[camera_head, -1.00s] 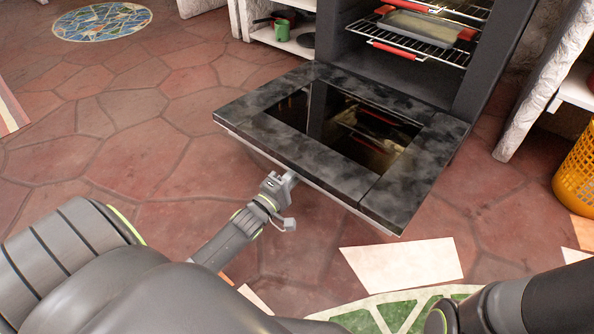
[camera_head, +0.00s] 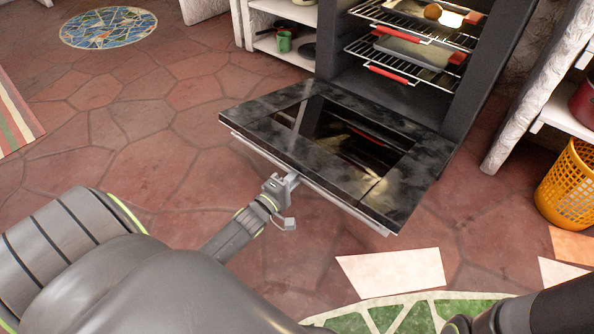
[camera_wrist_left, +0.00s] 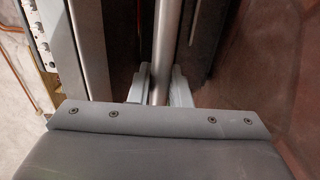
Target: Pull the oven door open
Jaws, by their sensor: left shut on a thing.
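The oven door (camera_head: 270,112) is swung down and lies open, close to level, in front of the black oven (camera_head: 446,97). Its dark glass panel faces up. A silver bar handle (camera_head: 330,195) runs along the door's front edge. My left gripper (camera_head: 290,180) is at the handle, left of its middle. In the left wrist view the silver handle bar (camera_wrist_left: 167,45) passes between the two fingers (camera_wrist_left: 158,88), which are shut on it. My right arm shows at the lower right, but its gripper is out of view.
Oven racks with red grips (camera_head: 391,75) hold a grey tray (camera_head: 415,52) inside. A yellow basket (camera_head: 570,187) stands at the right. A green and white rug (camera_head: 395,316) and a pale floor tile (camera_head: 390,273) lie in front. The floor left of the door is clear.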

